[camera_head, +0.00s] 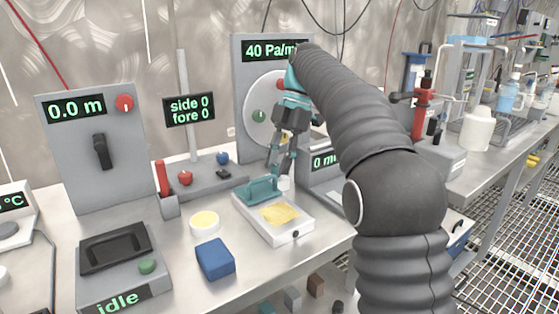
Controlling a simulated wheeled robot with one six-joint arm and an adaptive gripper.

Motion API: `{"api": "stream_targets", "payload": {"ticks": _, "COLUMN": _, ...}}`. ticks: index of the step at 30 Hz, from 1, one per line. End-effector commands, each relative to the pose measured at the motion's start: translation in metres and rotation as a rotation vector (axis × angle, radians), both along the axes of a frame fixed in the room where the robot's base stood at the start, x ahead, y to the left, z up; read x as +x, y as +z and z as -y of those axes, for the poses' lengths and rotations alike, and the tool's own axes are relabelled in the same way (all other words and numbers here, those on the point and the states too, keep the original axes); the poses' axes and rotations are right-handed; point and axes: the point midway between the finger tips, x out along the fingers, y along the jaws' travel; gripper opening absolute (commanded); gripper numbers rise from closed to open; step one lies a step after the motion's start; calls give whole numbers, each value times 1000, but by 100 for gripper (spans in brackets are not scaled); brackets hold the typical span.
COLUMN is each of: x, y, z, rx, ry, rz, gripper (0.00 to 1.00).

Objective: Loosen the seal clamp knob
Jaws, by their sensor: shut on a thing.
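A white tray (284,232) stands on the bench with a yellow pad (281,214) in it. A teal clamp piece (258,190) sits at the tray's back end. My gripper (279,174) points down at the right end of the teal piece. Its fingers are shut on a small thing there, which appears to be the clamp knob. The fingers mostly hide the knob, so its shape and turn cannot be told. A small pale part shows just right of the fingertips.
A blue block (215,259) and a round dish with a yellow top (204,222) stand left of the tray. A red-handled control box (197,183) is behind them. A panel with a round dial (257,99) rises behind my gripper. My arm hides part of the right side.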

Motion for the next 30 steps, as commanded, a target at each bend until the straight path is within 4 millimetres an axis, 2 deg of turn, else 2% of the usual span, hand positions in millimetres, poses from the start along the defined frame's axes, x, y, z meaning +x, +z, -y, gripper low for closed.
{"api": "stream_targets", "payload": {"ticks": 16, "x": 0, "y": -1, "z": -1, "rx": 0, "ry": 28, "rz": -2, "gripper": 0}}
{"api": "stream_targets", "payload": {"ticks": 17, "x": 0, "y": -1, "z": -1, "rx": 0, "ry": 28, "rz": -2, "gripper": 33}}
{"api": "stream_targets", "payload": {"ticks": 18, "x": 0, "y": -1, "z": -1, "rx": 0, "ry": 28, "rz": -2, "gripper": 43}}
{"api": "stream_targets", "payload": {"ticks": 20, "x": 0, "y": -1, "z": -1, "rx": 0, "ry": 28, "rz": -2, "gripper": 56}}
{"api": "stream_targets", "payload": {"ticks": 30, "x": -1, "y": 3, "z": 1, "rx": -1, "ry": 12, "rz": 5, "gripper": 56}}
